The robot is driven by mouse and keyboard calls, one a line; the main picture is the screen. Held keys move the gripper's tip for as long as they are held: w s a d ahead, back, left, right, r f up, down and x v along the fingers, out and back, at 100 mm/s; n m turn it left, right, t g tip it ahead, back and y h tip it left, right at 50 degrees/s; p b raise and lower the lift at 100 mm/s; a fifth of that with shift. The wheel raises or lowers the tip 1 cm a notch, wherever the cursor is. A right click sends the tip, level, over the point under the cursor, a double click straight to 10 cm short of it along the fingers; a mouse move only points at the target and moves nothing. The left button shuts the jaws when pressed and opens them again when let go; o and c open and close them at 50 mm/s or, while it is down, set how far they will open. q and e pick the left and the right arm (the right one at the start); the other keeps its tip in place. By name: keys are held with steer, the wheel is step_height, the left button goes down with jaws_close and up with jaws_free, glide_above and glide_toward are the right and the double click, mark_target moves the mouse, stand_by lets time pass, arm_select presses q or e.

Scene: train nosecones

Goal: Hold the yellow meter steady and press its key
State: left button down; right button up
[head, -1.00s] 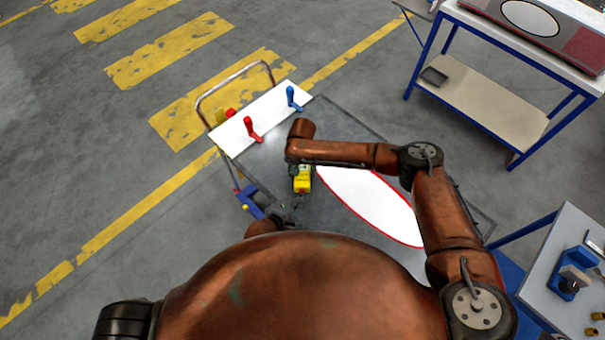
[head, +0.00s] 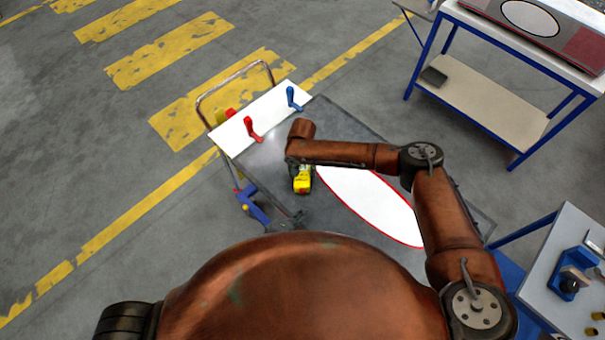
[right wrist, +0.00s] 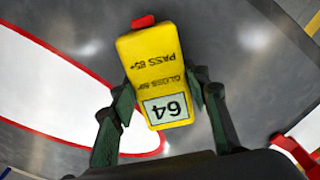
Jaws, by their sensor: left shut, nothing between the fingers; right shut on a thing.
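The yellow meter (head: 302,185) is on the grey trolley top, beside the white nosecone panel with a red rim (head: 370,204). In the right wrist view the meter (right wrist: 152,65) shows "GLOSS", "PASS 85+" and a display (right wrist: 166,109) reading 64, upside down. Its red key (right wrist: 143,20) sticks out at the far end. My right gripper (right wrist: 160,98) is shut on the meter, a finger on each side; its arm partly covers it in the head view. My left gripper (head: 298,215) is shut and empty, apart from the meter, on its near side.
A white board (head: 262,118) with a red handle (head: 251,129) and a blue handle (head: 293,98) stands at the trolley's far end. A blue clamp-like tool (head: 252,207) is at its left edge. Blue-framed tables (head: 520,110) stand to the right.

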mark_target(302, 173)
steer(key=o, duration=1.6)
steer(key=shift+r, duration=0.1)
step_height(302, 173, up, 12)
steer(key=shift+f, duration=0.1)
